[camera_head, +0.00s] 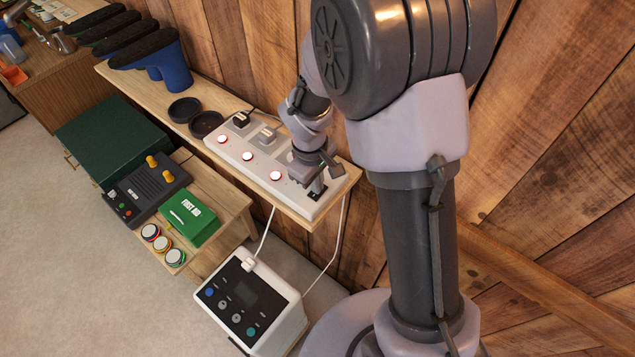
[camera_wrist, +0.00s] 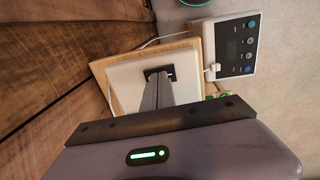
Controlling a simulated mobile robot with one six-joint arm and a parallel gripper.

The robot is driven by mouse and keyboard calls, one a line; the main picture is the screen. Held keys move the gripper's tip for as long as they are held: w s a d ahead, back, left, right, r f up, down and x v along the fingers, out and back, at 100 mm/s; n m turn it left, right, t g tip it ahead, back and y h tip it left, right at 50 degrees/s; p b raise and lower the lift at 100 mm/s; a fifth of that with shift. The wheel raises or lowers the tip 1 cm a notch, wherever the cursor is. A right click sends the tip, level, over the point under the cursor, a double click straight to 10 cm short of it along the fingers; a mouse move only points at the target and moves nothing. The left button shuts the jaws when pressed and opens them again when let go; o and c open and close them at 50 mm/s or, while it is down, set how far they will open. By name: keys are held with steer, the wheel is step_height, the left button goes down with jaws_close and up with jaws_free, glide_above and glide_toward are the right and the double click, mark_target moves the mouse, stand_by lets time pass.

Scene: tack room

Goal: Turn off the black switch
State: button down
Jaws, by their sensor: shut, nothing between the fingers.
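A long white power strip (camera_head: 233,153) lies on the wooden shelf, with several round white buttons ringed in red. At its near right end is a small black switch (camera_head: 313,196), mostly covered by my fingers. In the wrist view the black switch (camera_wrist: 149,73) sits on the white end of the strip. My gripper (camera_head: 317,187) is shut and empty, pointing down at the switch. In the wrist view its fingertips (camera_wrist: 160,76) overlap the switch. I cannot tell if they touch it or which way it is set.
A black plug (camera_head: 240,118) and a grey plug (camera_head: 266,134) stand in the strip. A white control box (camera_head: 250,300) with cables is below the shelf end. A green first aid box (camera_head: 190,215) and dark control unit (camera_head: 147,188) sit lower left. The plank wall runs close behind.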

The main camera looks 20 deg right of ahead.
mark_target(311, 197)
step_height(311, 197, up, 14)
steer(key=s+a+p, duration=0.1)
steer(key=p, duration=0.2)
steer(key=shift+a+f, duration=0.25)
steer(key=shift+a, duration=0.05)
